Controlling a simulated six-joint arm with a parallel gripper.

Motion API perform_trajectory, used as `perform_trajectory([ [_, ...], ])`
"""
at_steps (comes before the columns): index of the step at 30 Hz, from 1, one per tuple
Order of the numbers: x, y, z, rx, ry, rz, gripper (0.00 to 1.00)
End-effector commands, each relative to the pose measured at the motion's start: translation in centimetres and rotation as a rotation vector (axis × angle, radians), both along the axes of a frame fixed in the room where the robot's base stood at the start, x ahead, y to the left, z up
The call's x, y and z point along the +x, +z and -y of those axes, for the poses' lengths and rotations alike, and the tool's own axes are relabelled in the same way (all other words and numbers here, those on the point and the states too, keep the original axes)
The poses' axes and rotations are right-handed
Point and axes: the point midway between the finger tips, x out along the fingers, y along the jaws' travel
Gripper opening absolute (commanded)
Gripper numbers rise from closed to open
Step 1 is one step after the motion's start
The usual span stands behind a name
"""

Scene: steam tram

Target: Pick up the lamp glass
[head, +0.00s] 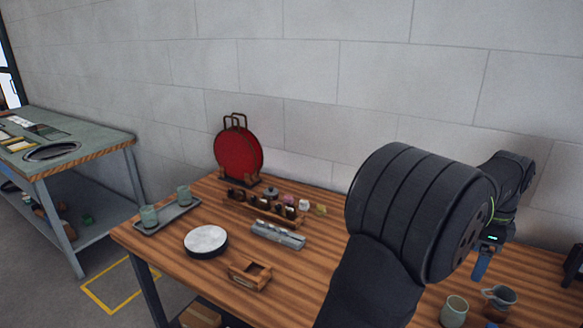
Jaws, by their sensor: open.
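I cannot tell for sure which thing is the lamp glass. A pale green cup-like vessel (454,311) stands at the lower right of the wooden table in the head view. A grey-green mug (499,299) with a dark inside stands just right of it. My gripper (481,266), with a blue finger showing, points down above and slightly left of the mug, apart from it. It is open, and I see nothing between its fingers. My own arm hides the middle right of the table.
A tray (168,217) with two green cups stands at the table's left. A round white-topped disc (206,240), a wooden box (249,274), a grey holder (278,235), a rack (260,214) of small items and a red disc (238,153) stand left of my arm. A wall closes the back.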

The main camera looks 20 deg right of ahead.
Motion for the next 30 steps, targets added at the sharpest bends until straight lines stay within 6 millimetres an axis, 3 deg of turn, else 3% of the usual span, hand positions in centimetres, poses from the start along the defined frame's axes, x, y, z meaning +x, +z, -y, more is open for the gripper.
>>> perform_trajectory([
  [13,-0.1,-0.2,-0.4,-0.028,0.076,0.006,0.74],
  [24,-1.6,-2.7,-4.0,-0.288,0.772,-0.029,0.74],
  [30,-2.1,-3.5,-5.6,-0.382,1.026,-0.082,0.74],
])
